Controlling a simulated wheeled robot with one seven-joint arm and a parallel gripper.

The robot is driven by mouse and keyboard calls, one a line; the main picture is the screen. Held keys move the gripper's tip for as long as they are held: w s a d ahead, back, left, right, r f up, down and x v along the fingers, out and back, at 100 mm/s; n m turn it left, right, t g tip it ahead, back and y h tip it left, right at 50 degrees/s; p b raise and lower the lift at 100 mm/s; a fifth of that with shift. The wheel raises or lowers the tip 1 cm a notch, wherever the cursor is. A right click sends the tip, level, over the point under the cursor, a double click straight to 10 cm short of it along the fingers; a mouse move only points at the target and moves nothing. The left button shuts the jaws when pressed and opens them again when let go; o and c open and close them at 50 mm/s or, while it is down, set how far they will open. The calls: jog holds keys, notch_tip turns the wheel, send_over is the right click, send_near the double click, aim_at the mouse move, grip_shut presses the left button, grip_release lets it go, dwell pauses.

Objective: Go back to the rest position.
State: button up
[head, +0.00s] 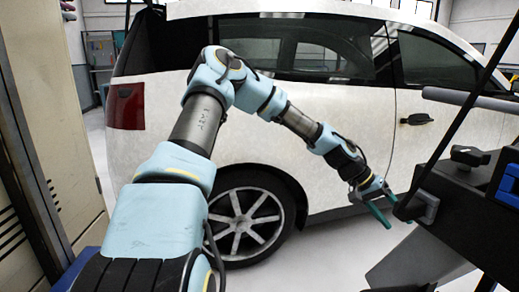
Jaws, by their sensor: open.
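My gripper (386,208) is at the end of my arm, at the right of the head view. Its green fingers are apart and I see nothing between them. It hangs in front of the lower side of a white car (300,140), near the door sill. Whether it touches the car cannot be told, but it appears apart from it. My arm rises from the bottom left, bends at the top in front of the rear side panel, and slopes down to the right.
The car's rear wheel (245,217) is behind my arm. A beige cabinet (55,110) stands close at the left. Dark equipment with a grey clamp-like part (425,207) and a blue item (510,185) is close at the right, near my gripper. Grey floor (320,255) shows below.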

jog(key=w+a+r+n+t+y+p, duration=0.1)
jog(key=a+r+t+y+p, duration=0.15)
jog(key=a, duration=0.95)
jog(key=w+a+r+n+t+y+p, duration=0.1)
jog(key=a+y, duration=0.2)
jog(key=a, duration=0.9)
jog(key=s+a+r+n+p, duration=0.1)
jog(key=s+a+r, duration=0.1)
jog(key=a, duration=0.4)
jog(key=s+a+r+n+t+y+p, duration=0.1)
jog(key=s+a+r+n, duration=0.1)
jog(key=a+r, duration=0.2)
jog(key=s+a+r+n+t+y, duration=0.1)
jog(key=s+a+r+n, duration=0.1)
jog(key=a, duration=0.8)
jog(key=shift+r+p, duration=0.4)
jog(key=shift+r, duration=0.45)
jog(key=shift+y, duration=0.25)
